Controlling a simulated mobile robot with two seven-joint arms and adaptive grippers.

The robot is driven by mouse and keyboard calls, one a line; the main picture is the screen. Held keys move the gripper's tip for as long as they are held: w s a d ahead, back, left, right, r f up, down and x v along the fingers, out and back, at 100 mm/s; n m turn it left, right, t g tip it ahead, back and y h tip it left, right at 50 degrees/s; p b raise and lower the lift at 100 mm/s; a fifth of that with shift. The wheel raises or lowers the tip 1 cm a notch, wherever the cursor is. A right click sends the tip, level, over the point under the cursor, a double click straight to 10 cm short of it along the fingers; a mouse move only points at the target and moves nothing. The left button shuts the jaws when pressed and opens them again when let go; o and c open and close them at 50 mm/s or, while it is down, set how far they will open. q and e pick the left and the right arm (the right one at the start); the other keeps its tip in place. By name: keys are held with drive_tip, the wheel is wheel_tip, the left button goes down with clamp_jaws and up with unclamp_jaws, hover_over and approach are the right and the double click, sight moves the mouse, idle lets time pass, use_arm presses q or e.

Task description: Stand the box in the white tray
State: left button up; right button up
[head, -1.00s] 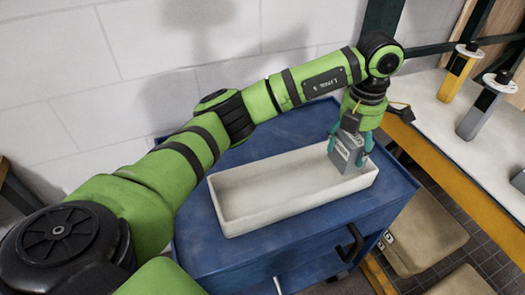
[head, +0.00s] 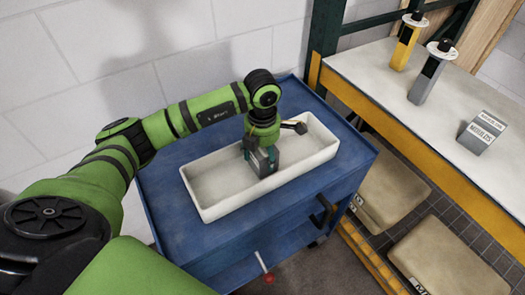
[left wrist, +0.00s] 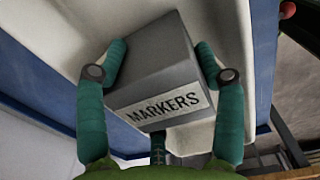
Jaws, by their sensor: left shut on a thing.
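My left gripper (head: 261,154) is shut on a grey box (head: 265,165) with a pale label reading MARKERS. In the left wrist view the box (left wrist: 160,65) sits between the two green fingers of the gripper (left wrist: 160,58). The white tray (head: 205,206) is long and shallow, on a blue cart. The held box is over the middle of the tray and looks roughly upright. Its lower end is near the tray floor; I cannot tell whether they touch. My right gripper is not in view.
The blue cart top (head: 160,200) has bare room around the tray. A workbench (head: 390,85) at the right holds a yellow post (head: 406,45), a grey post (head: 428,75) and a grey box reading MOULDS (head: 482,132). A pale wall stands behind.

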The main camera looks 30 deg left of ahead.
use_arm(q)
drive_tip(key=shift+f, duration=0.15)
drive_tip(key=shift+f, duration=0.1)
drive_tip(key=shift+f+b, duration=0.15)
drive_tip(key=shift+b, duration=0.15)
drive_tip(key=o, duration=1.7)
